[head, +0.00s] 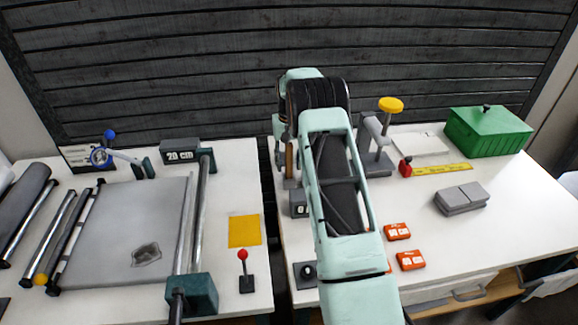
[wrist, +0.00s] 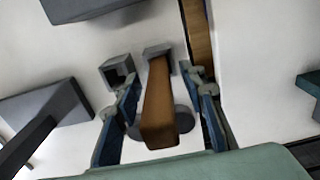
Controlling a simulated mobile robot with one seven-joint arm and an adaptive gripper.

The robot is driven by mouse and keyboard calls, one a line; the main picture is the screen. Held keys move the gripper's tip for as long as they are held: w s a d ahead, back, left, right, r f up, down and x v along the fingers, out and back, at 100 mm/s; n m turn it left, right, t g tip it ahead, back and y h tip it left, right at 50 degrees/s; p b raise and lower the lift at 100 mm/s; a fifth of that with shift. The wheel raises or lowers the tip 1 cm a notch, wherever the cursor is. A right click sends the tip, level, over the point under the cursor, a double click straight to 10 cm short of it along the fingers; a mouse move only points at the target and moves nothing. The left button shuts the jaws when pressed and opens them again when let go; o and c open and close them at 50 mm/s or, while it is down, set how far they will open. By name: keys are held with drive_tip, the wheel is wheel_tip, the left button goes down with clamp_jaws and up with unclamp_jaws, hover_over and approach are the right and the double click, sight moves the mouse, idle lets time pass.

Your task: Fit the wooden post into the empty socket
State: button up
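The wooden post (wrist: 160,105) is brown and square-sided. In the wrist view its far end meets a grey square holder (wrist: 158,51) and its near end points toward the camera. My gripper (wrist: 160,76) is open, with one blue-padded finger on each side of the post and a visible gap on both sides.
A grey stand with a yellow knob (head: 391,105) is right of my arm. A green box (head: 487,130), grey blocks (head: 461,198) and orange packs (head: 397,231) lie farther right. A gap separates the left table (head: 240,180), with its rollers, from the right.

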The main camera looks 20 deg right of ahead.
drive_tip(key=shift+c, duration=0.6)
clamp_jaws()
